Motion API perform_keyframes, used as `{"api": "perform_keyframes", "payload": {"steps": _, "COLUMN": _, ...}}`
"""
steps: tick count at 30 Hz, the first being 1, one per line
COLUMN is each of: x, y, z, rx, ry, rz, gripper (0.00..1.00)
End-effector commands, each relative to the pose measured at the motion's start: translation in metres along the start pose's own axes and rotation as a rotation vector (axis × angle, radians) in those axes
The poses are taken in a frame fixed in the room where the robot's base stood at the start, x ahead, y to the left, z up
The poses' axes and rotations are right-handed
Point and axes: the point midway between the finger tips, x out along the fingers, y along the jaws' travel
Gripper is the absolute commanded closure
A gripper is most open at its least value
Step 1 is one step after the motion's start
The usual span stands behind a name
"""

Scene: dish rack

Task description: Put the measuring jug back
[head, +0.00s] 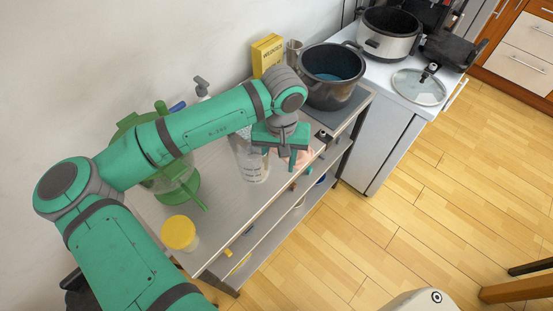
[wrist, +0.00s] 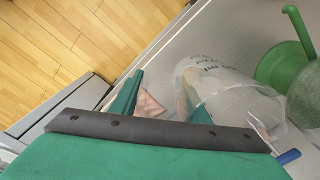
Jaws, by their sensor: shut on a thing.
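The clear measuring jug (head: 253,168) has printed markings on its side and is at the front edge of the cart top, below my gripper (head: 283,157). My gripper is shut on the jug, at its handle side; the exact contact is partly hidden by the gripper. In the wrist view the jug (wrist: 222,80) lies just right of my gripper's fingers (wrist: 162,97). I cannot tell whether the jug's base touches the cart top.
A pinkish item (head: 305,158) sits by the gripper. A counter with a cooker (head: 389,35) and glass lid (head: 419,87) stands right.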

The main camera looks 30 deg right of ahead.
Motion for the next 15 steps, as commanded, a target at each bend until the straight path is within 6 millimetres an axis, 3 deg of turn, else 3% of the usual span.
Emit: {"api": "perform_keyframes", "payload": {"steps": 15, "x": 0.042, "y": -0.005, "z": 0.001, "rx": -0.013, "ry": -0.001, "rz": 0.0, "gripper": 1.0}}
